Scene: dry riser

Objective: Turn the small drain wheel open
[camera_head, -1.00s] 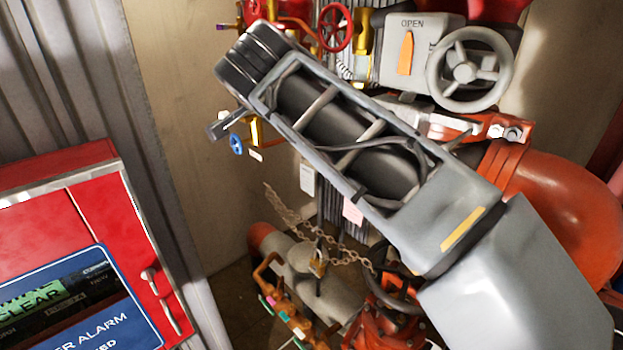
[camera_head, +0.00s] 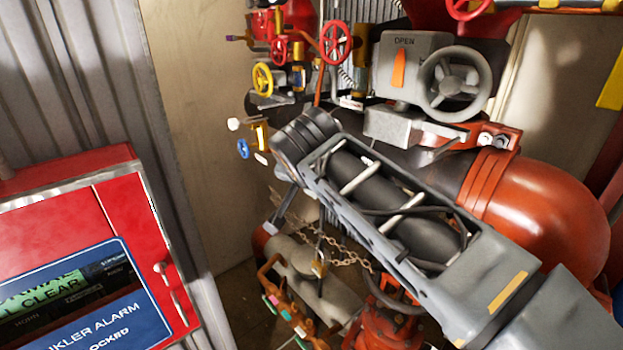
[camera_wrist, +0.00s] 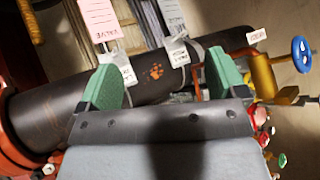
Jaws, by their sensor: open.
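A small blue wheel (camera_head: 242,148) sits on a brass valve (camera_head: 262,133) at the left of the pipework in the head view. The wheel also shows at the right of the wrist view (camera_wrist: 300,54), beside a white tag I cannot read. No readable label shows which wheel is the drain wheel. My gripper (camera_wrist: 162,60) is open and empty, its two green pads apart in front of a dark pipe (camera_wrist: 150,72). The blue wheel is outside the pads, to the right in the wrist view. In the head view my arm hides part of the pipework.
A yellow wheel (camera_head: 262,79) and red wheels (camera_head: 335,42) stand above the blue one. A large grey wheel (camera_head: 455,84) is on the box marked OPEN. Paper tags (camera_wrist: 99,22) hang near the gripper. A red alarm cabinet (camera_head: 60,235) is at left. A chain (camera_head: 335,240) hangs below.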

